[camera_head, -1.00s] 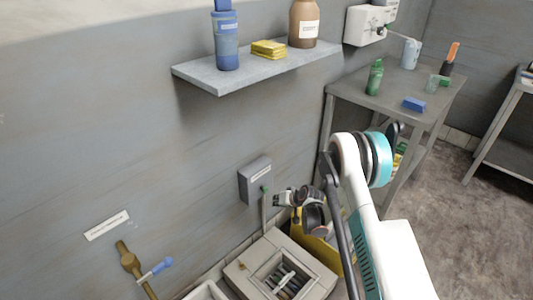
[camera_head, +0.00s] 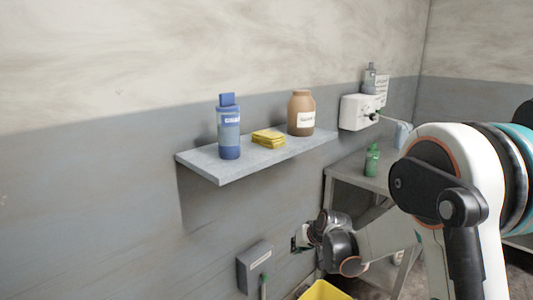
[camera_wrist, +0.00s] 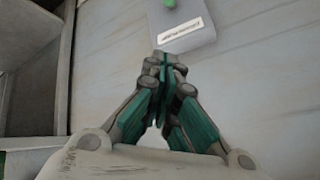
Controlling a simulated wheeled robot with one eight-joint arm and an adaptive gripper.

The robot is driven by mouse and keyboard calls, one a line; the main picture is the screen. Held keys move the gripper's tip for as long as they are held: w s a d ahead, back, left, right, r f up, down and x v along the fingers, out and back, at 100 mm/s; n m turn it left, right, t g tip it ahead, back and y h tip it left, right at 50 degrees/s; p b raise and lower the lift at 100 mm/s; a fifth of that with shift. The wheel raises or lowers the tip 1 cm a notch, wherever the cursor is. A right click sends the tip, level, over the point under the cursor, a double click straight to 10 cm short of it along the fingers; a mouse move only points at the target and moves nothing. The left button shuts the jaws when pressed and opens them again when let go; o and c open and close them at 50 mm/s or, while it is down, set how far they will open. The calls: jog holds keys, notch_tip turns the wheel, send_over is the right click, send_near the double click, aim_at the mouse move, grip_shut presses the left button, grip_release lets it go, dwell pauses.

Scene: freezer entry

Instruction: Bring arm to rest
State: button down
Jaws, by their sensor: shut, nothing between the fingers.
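My gripper (camera_head: 300,238) is at the lower middle of the head view, in front of the grey wall and just right of a grey wall box (camera_head: 256,267). In the wrist view my gripper (camera_wrist: 168,62) has its fingers drawn together with nothing between them. The grey box (camera_wrist: 184,24) with a white label and a green button shows just beyond the fingertips there. I cannot tell the exact gap between fingertips and box. My arm reaches in from the right of the head view, bent at a large joint.
A wall shelf (camera_head: 222,176) above my gripper holds a blue bottle (camera_head: 229,134), yellow sponges (camera_head: 268,138) and a brown jar (camera_head: 301,113). A grey table (camera_head: 345,172) with a green bottle (camera_head: 372,160) stands behind my arm. A yellow bucket (camera_head: 325,291) is below. A white dispenser (camera_head: 360,111) hangs on the wall.

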jog(key=s+d+r+h, duration=0.1)
jog(key=s+d+r, duration=0.2)
jog(key=s+r, duration=0.55)
jog(key=s+d+r+h, duration=0.1)
jog(key=s+d+r, duration=0.1)
jog(key=s+r, duration=0.65)
jog(key=s+d+h, duration=0.1)
jog(key=s+d, duration=0.1)
jog(key=s, duration=0.8)
jog(key=s+d+f, duration=0.1)
jog(key=s+d, duration=0.2)
jog(key=s, duration=0.7)
jog(key=shift+s+h, duration=0.25)
jog(key=shift+h, duration=0.15)
